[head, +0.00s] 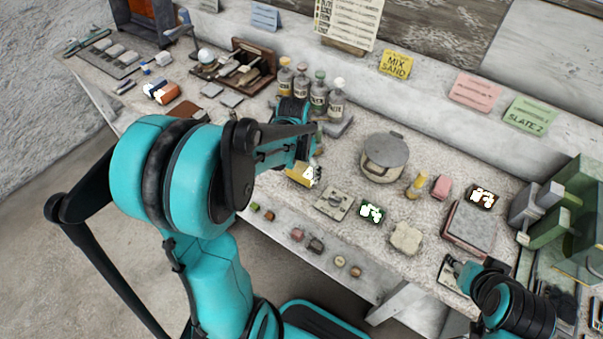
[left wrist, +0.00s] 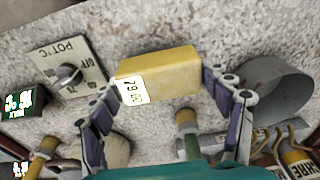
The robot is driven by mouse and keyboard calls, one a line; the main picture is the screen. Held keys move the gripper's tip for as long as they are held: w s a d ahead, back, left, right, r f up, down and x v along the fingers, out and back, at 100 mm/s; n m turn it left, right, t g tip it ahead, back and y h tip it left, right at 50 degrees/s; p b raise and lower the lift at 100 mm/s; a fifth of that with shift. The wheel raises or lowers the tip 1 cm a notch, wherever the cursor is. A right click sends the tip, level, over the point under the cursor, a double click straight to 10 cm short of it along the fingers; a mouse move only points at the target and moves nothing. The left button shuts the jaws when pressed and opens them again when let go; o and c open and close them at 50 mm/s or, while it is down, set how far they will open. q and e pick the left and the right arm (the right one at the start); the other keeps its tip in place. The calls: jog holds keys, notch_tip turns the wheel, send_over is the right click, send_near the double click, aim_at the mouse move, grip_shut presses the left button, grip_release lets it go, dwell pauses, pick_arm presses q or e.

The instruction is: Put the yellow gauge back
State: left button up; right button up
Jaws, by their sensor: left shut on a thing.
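The yellow gauge (head: 301,175) is a small yellow block with a white display reading digits; it sits near the front edge of the workbench (head: 345,235) in the head view. In the left wrist view the gauge (left wrist: 165,68) lies between the purple-padded fingers of my left gripper (left wrist: 160,85), which is shut on it. In the head view my left gripper (head: 305,160) is mostly hidden behind its own arm. Whether the gauge touches the bench is unclear. My right gripper (head: 456,266) is at the lower right, small and partly hidden by its arm.
A dial plate marked POT °C (head: 334,203) and a dark green-lit gauge (head: 372,212) lie right of the yellow gauge. A lidded pot (head: 384,157) stands behind. Several bottles (head: 319,95) stand near the wall. A pale slab (head: 406,238) lies near the front edge.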

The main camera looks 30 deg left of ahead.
pick_arm(q)
jog(key=shift+f, duration=0.5)
jog(key=shift+r, duration=0.1)
pick_arm(e)
jog(key=shift+f, duration=0.2)
pick_arm(q)
jog(key=shift+f, duration=0.2)
jog(key=o, duration=1)
pick_arm(e)
jog(key=shift+f, duration=0.1)
pick_arm(q)
jog(key=shift+r, duration=0.1)
